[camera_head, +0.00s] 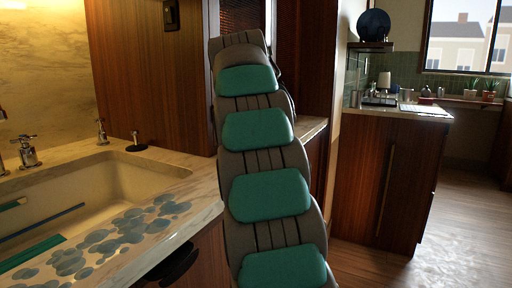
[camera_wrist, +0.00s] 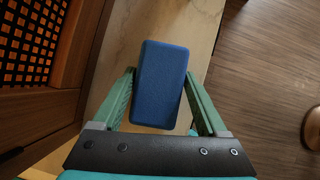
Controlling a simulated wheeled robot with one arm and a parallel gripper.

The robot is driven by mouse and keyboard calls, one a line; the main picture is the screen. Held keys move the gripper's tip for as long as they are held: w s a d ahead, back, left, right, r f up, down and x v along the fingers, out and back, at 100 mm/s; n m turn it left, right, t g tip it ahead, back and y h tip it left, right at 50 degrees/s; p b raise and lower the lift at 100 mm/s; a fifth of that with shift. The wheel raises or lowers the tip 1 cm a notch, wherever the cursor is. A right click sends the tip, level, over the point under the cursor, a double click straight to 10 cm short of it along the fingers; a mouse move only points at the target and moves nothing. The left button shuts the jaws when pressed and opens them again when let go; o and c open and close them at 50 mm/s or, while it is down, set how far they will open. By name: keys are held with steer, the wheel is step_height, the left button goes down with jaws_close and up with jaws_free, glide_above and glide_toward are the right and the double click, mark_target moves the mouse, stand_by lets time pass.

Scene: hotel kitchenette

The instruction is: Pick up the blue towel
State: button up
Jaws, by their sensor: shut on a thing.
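The blue towel (camera_wrist: 159,84) shows in the wrist view as a compact, folded-looking block with rounded corners. My gripper (camera_wrist: 160,88) has one green finger on each side of the towel and is shut on it. The towel reaches forward past the fingertips. A pale counter surface shows below or behind it; I cannot tell how far apart they are. In the head view my arm fills the middle, and the gripper and towel are hidden.
A stone counter (camera_head: 178,190) with a sink (camera_head: 95,190) lies at the left. A wooden cabinet (camera_head: 385,180) stands at the right.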

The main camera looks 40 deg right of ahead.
steer(key=shift+r, duration=0.15)
steer(key=shift+w+r, duration=0.1)
steer(key=shift+r, duration=1.5)
steer(key=shift+c, duration=0.2)
steer(key=s+a, duration=0.4)
steer(key=s, duration=0.3)
steer(key=s+a+r+b, duration=0.1)
steer(key=s+a, duration=0.3)
steer(key=s, duration=0.3)
steer(key=shift+r+b, duration=0.25)
steer(key=shift+b, duration=0.05)
steer(key=o, duration=0.8)
steer(key=c, duration=0.6)
steer(key=shift+c, duration=0.2)
steer(key=shift+w+a, duration=0.1)
steer(key=shift+a, duration=0.05)
